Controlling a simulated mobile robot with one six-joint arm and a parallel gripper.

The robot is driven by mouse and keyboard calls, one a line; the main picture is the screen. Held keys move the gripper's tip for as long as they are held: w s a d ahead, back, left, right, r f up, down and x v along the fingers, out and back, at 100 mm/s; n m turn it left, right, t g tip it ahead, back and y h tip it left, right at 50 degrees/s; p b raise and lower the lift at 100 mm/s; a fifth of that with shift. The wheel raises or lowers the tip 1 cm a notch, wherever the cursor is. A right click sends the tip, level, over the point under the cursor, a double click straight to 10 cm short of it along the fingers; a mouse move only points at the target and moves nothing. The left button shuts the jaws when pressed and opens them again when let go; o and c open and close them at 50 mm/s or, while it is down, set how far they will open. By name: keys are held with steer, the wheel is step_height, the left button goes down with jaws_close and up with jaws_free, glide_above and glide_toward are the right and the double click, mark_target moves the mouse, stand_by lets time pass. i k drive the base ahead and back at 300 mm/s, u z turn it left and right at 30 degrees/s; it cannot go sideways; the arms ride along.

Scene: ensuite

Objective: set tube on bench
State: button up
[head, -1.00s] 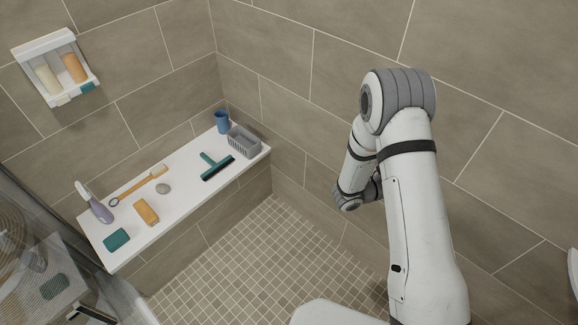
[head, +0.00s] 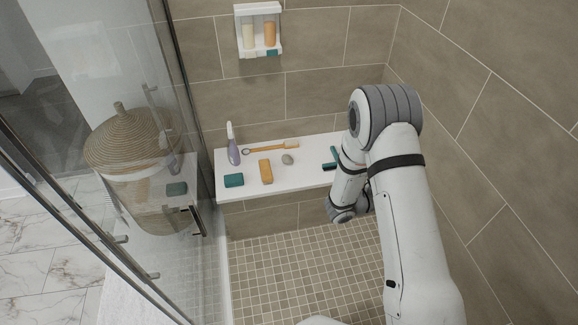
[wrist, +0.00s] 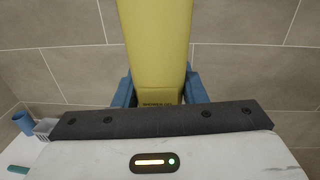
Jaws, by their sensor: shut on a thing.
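A yellow tube (wrist: 155,45) stands up between the blue fingers of my gripper (wrist: 160,90) in the wrist view. The gripper is shut on its lower end; the tube's top runs out of the picture. The white bench (head: 300,178) runs along the tiled wall in the head view. In that view my arm covers the bench's right end, and neither the gripper nor the tube shows. A corner of the bench also shows at the lower left of the wrist view (wrist: 25,150).
A glass panel (head: 185,110) is at left.

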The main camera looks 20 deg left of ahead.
mark_target(301, 171)
steer(key=u, duration=0.45)
steer(key=i, duration=1.05)
steer(key=z, duration=0.4)
